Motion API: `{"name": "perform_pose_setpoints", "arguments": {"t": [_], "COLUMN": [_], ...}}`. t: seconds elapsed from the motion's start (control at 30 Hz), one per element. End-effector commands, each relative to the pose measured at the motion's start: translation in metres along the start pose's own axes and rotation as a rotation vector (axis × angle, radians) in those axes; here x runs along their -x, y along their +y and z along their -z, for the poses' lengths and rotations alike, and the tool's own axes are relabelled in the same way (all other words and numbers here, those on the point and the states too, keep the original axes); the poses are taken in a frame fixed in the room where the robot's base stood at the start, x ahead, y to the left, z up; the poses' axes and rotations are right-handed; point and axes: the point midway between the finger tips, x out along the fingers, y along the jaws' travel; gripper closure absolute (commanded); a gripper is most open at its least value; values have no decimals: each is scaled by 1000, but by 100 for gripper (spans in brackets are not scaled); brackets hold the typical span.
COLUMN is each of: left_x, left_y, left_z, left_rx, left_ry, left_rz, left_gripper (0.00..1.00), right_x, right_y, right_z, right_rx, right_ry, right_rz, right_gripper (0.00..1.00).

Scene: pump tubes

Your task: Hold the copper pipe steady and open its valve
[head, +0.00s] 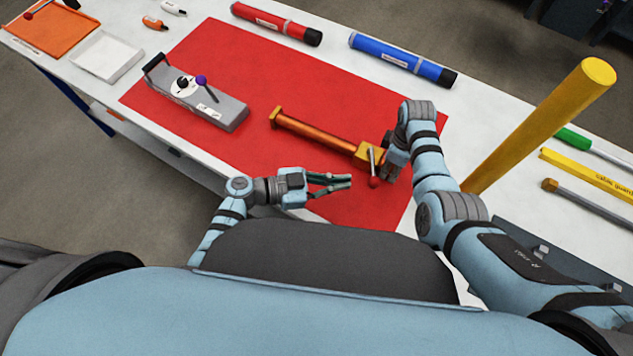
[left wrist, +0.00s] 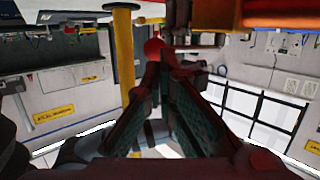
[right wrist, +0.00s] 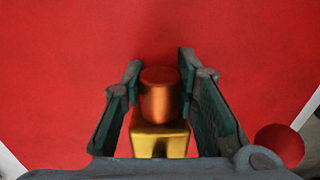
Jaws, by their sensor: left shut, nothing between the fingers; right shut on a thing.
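The copper pipe (head: 318,133) lies on the red mat (head: 225,65) in the head view, with a brass valve block (head: 366,152) at its right end. A grey lever with a red knob (head: 374,182) stands out from the block toward me. My right gripper (right wrist: 160,85) is shut around the pipe's end by the brass block (right wrist: 158,142); the arm partly hides this in the head view. The red knob also shows at right in the right wrist view (right wrist: 280,145). My left gripper (head: 345,183) is shut and empty just left of the knob, which shows beyond its fingertips (left wrist: 153,48).
A grey device with a purple knob (head: 195,98) sits on the mat's left part. Red (head: 276,22) and blue (head: 402,60) tubes lie behind. A tall yellow post (head: 545,125) rises right of my right arm. Green, yellow and grey bars lie at far right.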

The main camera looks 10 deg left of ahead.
Motion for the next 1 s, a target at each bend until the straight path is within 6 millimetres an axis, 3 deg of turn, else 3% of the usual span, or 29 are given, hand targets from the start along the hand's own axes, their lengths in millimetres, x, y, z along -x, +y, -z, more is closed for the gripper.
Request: {"name": "perform_pose_setpoints", "arguments": {"t": [0.23, 0.67, 0.9, 1.0], "left_x": [-36, -42, -65, -66], "left_y": [0, 1, 13, 14], "left_z": [0, 0, 5, 5], "left_rx": [1, 0, 1, 0], "left_ry": [0, -1, 2, 0], "left_rz": [-1, 0, -1, -1], "left_gripper": [100, 100, 100, 100], "right_x": [0, 0, 0, 0], "right_y": [1, 1, 0, 0], "right_z": [0, 0, 0, 0], "right_rx": [-1, -1, -1, -1], "right_ry": [0, 0, 0, 0], "right_rz": [-1, -2, -1, -1], "right_gripper": [100, 100, 100, 100]}}
